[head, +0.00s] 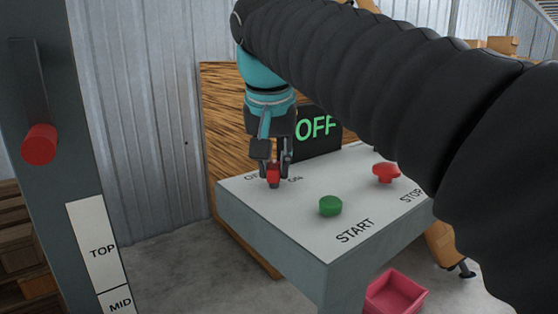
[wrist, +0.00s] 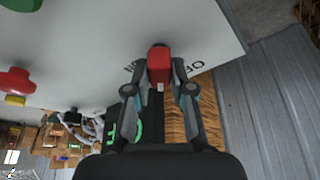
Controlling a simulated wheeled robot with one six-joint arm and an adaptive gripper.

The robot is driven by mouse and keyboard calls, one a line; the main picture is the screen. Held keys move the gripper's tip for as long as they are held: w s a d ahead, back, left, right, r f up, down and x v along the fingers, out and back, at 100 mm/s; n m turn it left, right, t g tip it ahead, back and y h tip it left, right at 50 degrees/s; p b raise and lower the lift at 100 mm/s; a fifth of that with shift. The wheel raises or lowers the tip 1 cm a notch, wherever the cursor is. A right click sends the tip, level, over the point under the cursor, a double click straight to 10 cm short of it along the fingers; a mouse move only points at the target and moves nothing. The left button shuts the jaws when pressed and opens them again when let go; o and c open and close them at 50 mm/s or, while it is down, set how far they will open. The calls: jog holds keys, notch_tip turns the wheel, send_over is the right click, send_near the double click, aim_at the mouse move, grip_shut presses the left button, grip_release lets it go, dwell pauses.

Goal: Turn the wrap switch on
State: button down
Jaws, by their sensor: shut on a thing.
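The wrap switch (head: 273,174) is a small red lever on the white-topped control panel (head: 300,215), between the labels OFF and ON. It also shows in the wrist view (wrist: 159,64). My gripper (head: 272,170) points down over it and is shut on it, with one finger on each side; the fingers (wrist: 155,85) flank it in the wrist view. A dark display (head: 317,130) behind the panel reads OFF in green. My gripper partly hides the labels beside the switch.
A green START button (head: 330,206) and a red STOP button (head: 386,173) stand on the panel. A grey post (head: 60,110) with a red-ended lever (head: 39,145) is at the left. A pink bin (head: 396,293) lies below. My arm covers the upper right.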

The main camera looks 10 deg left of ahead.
jog(key=m+h, duration=0.1)
jog(key=m, duration=0.3)
jog(key=shift+a+m+h, duration=0.15)
jog(key=shift+m+h, duration=0.15)
jog(key=shift+h, duration=0.1)
jog(key=shift+w+m+g+h, duration=0.1)
jog(key=shift+m+g+h, duration=0.25)
jog(key=shift+m, duration=0.9)
jog(key=shift+m+g+h, duration=0.15)
jog(key=shift+m+h, duration=0.4)
jog(key=shift+m, duration=0.7)
jog(key=c, duration=1)
grip_release()
jog(key=shift+a+r, duration=0.1)
jog(key=shift+r, duration=0.05)
jog(key=shift+a+r, duration=0.1)
jog(key=shift+r, duration=0.15)
jog(key=s+a, duration=0.8)
jog(key=s, duration=0.1)
jog(key=shift+s+r, duration=0.15)
jog(key=shift+s, duration=0.05)
